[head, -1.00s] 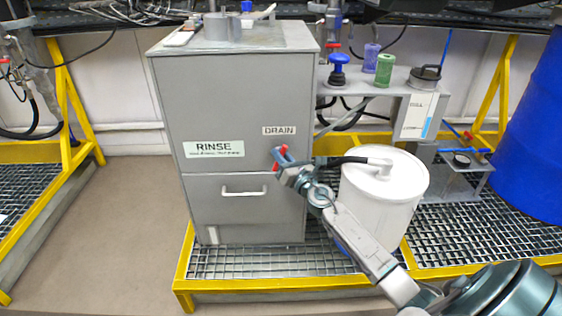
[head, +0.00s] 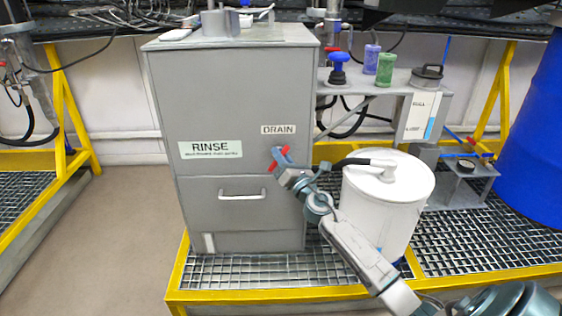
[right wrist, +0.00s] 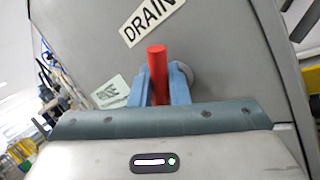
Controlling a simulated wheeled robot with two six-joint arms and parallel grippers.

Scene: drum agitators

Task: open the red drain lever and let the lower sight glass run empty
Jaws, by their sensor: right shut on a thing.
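The red drain lever (right wrist: 157,68) stands out from the grey rinse cabinet below the DRAIN label (head: 278,129). In the head view only bits of the lever's red (head: 272,164) show beside my gripper. My right gripper (head: 280,156) is at the lever, and in the right wrist view its blue fingers (right wrist: 163,82) are shut on it from both sides. The sight glass (head: 429,128) looks to be the blue strip on the white FULL panel at right; its lower part is blue. My left gripper is not in view.
The grey cabinet (head: 230,100) stands on a yellow-edged grating. A blue barrel (head: 535,130) is at far right.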

